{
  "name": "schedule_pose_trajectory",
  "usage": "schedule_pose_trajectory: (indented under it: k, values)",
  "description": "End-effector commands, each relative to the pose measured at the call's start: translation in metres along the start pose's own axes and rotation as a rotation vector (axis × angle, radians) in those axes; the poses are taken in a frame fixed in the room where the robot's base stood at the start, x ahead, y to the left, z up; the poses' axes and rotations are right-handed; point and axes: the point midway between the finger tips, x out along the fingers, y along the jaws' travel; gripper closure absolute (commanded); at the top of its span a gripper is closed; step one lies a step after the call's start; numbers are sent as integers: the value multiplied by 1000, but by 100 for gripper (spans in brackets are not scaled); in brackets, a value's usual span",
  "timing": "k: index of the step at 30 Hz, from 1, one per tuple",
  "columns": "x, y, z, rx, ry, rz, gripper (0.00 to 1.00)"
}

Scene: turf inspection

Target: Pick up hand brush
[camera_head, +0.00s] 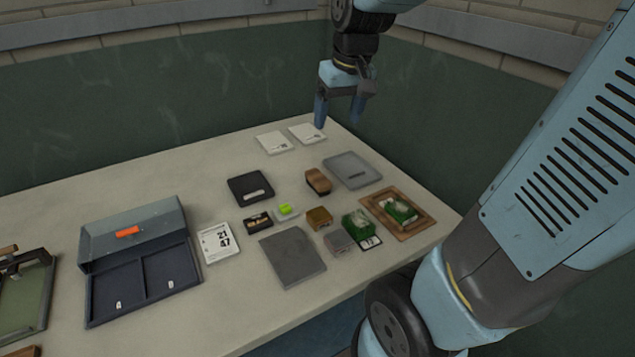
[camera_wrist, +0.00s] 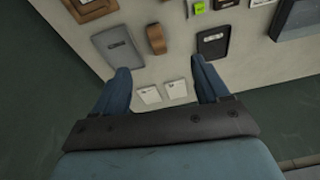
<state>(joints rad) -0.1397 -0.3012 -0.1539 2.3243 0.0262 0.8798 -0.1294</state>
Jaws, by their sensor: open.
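The hand brush appears to be the brown wooden block-like piece (camera_head: 318,181) lying on the table between a grey tray and a black tray. It also shows in the wrist view (camera_wrist: 157,40), above the gap between my fingers. My gripper (camera_head: 339,116) is open and empty, raised above the far end of the table near two white cards. In the wrist view, my two blue fingers (camera_wrist: 160,70) are spread wide, with the white cards between them and the brush beyond. Nothing touches the fingers.
The grey tray (camera_head: 352,170) and the black tray (camera_head: 250,188) flank the brush. White cards (camera_head: 274,143) lie beyond it. Small boxes, including a brown one (camera_head: 319,218), stand nearer. A wooden tray (camera_head: 396,226) is at right, an open case (camera_head: 140,288) at left. Green walls border the table.

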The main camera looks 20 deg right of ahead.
Motion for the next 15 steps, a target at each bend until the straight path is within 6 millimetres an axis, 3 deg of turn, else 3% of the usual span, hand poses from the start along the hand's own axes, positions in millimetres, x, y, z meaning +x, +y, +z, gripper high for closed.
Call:
schedule_pose_trajectory:
  k: [6,15]
  values:
    - [42,5,-34,-31,-91,-1,26]
    - [102,11,-69,-73,-201,15,26]
